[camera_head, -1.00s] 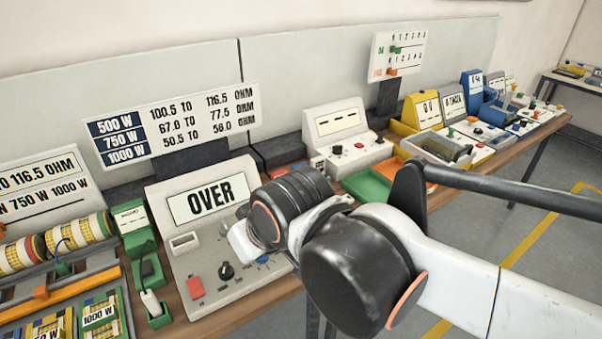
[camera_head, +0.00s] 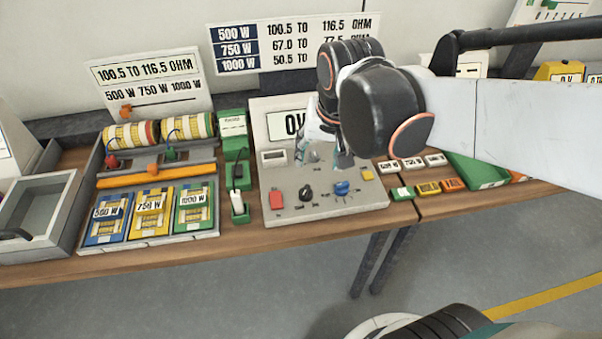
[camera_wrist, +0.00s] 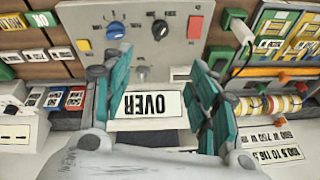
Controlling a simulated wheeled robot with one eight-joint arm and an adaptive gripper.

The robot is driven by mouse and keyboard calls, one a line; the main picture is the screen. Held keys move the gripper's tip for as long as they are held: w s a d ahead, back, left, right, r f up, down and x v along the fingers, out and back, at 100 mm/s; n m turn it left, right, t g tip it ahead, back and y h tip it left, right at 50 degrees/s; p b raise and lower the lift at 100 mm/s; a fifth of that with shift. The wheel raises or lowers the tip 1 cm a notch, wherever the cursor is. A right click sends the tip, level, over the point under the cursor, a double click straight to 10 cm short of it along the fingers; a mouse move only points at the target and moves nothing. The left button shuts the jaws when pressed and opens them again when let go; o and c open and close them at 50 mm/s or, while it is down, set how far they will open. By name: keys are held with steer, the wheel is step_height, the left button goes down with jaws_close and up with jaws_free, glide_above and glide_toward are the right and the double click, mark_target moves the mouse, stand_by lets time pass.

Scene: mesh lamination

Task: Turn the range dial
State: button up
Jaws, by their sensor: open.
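The grey meter console (camera_head: 285,215) stands on the bench, its display partly hidden behind my arm. A black dial (camera_head: 305,192) sits low on its sloped face, between a red block and a blue knob (camera_head: 341,188). I cannot tell from a label which is the range dial. My gripper (camera_head: 323,160) is open, above the upper part of the face and apart from the dial. The wrist view shows the console upside down, with the OVER display (camera_wrist: 148,105) between my teal fingers (camera_wrist: 158,62). The black dial (camera_wrist: 160,30) lies beyond the fingertips there.
A red block (camera_head: 277,200) and a yellow button (camera_head: 367,174) flank the knobs. A green holder (camera_head: 240,212) stands left of the console. A tray of coloured resistor cards (camera_head: 150,238) is further left. Small tags (camera_head: 428,188) lie to the right.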

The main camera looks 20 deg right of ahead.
mark_target(306, 189)
steer(key=w+f+m+g+p, duration=0.2)
steer(key=w+f+m+g, duration=0.25)
steer(key=w+f, duration=0.3)
steer(key=shift+t, duration=0.35)
step_height(306, 189, down, 14)
steer(key=b, duration=0.4)
steer(key=shift+r+b, duration=0.2)
steer(key=shift+b, duration=0.2)
steer(key=c, duration=1.1)
